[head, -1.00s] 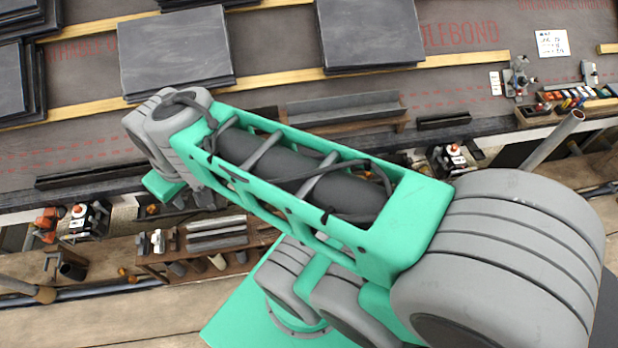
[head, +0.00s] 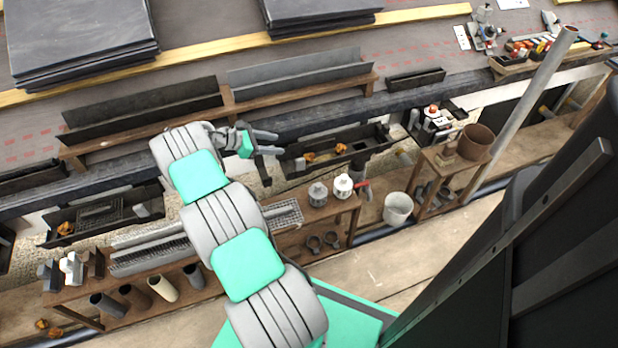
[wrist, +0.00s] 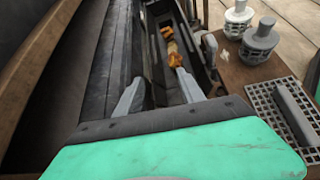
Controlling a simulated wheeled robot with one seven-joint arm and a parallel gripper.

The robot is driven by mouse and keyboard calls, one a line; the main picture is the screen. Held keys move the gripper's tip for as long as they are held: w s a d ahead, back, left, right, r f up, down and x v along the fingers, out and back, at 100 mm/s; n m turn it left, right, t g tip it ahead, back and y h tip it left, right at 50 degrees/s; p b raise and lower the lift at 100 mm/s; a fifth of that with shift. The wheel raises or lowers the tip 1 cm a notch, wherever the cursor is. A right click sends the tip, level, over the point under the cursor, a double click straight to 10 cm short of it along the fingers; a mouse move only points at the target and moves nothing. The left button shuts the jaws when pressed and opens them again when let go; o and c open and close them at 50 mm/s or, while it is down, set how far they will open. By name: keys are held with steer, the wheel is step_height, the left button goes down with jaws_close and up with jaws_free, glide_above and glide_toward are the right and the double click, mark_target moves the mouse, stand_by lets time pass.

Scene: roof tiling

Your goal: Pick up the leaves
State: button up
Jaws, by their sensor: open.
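Orange-brown leaves (head: 310,157) lie in a dark gutter trough (head: 330,163) right of my gripper in the head view, with another leaf (head: 341,148) further along it. In the wrist view, leaves (wrist: 175,60) lie inside the trough beyond the right fingertip, with more leaves (wrist: 166,32) farther off. My gripper (head: 268,150) is open and empty, just left of the trough's near end in the head view. Its two fingers (wrist: 160,95) stand apart in the wrist view. Another leaf (head: 65,228) lies in the left trough, and leaves (head: 41,324) lie on the floor at lower left.
A wooden bench (head: 322,212) with two strainers (head: 342,186) and a metal grate stands below the trough. A white bucket (head: 398,208) and a diagonal pipe (head: 530,100) are at right. Stacked slates (head: 80,40) lie on the roof. A dark panel fills the lower right.

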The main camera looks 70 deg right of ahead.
steer(key=g+b, duration=0.1)
glide_toward(305, 155)
steer(key=shift+s+d+f+n, duration=0.3)
steer(key=shift+s+d+f, duration=0.2)
steer(key=shift+d+f, duration=0.4)
steer(key=b+x, duration=0.1)
steer(key=x, duration=0.3)
steer(key=b+x, duration=0.1)
steer(key=x, duration=0.2)
steer(key=shift+s+f+b, duration=0.1)
steer(key=shift+s+b, duration=0.25)
steer(key=shift+s, duration=0.15)
jaws_close()
